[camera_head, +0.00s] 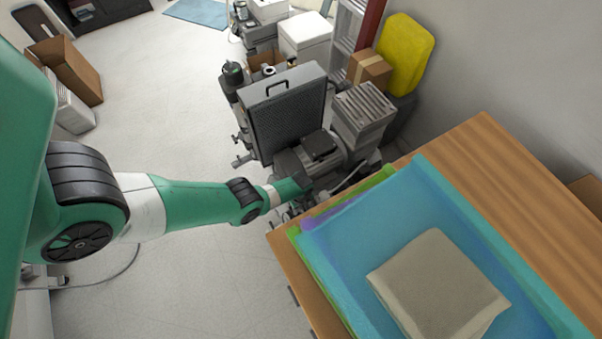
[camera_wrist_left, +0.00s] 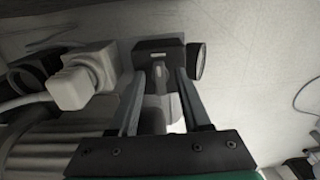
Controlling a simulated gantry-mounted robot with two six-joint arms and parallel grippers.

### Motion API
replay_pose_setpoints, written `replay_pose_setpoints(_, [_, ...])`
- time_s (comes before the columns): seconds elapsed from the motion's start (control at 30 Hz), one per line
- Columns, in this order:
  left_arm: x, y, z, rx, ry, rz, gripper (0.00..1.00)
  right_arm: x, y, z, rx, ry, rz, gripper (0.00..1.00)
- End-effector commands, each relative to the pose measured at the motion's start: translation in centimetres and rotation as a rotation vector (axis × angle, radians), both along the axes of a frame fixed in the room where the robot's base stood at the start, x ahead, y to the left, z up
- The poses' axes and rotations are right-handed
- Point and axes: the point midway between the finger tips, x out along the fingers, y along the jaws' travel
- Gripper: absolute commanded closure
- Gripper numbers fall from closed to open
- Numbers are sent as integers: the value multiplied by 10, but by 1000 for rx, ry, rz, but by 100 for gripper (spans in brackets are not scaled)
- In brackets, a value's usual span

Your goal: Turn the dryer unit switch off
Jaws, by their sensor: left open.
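The dryer unit (camera_head: 285,112), a grey machine with a black radiator panel and a top handle, stands on the floor beyond the wooden table. My left gripper (camera_head: 301,187) reaches its lower front from the left; its fingers are hard to make out there. In the left wrist view, my left gripper (camera_wrist_left: 161,75) is open, with one finger on each side of a small grey switch lever (camera_wrist_left: 159,78) on a dark box (camera_wrist_left: 158,48). I cannot tell whether the fingers touch the lever. My right gripper is not in view.
A round black gauge-like part (camera_wrist_left: 196,60) sits right beside the dark box. A white fitting with a hose (camera_wrist_left: 75,88) is to the left. The wooden table (camera_head: 490,150) with a blue tray (camera_head: 430,190) and a beige cloth bundle (camera_head: 437,285) stands right of the arm.

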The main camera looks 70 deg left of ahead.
Motion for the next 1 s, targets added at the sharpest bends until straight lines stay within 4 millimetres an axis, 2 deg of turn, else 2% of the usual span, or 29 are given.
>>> replay_pose_setpoints(0.17, [0, 0, 1, 0, 0, 0, 52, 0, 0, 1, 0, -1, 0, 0])
replay_pose_setpoints(0.43, [0, 0, 1, 0, 0, 0, 99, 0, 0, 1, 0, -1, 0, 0])
replay_pose_setpoints(1.0, [0, 0, 1, 0, 0, -49, 100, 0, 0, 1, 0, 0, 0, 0])
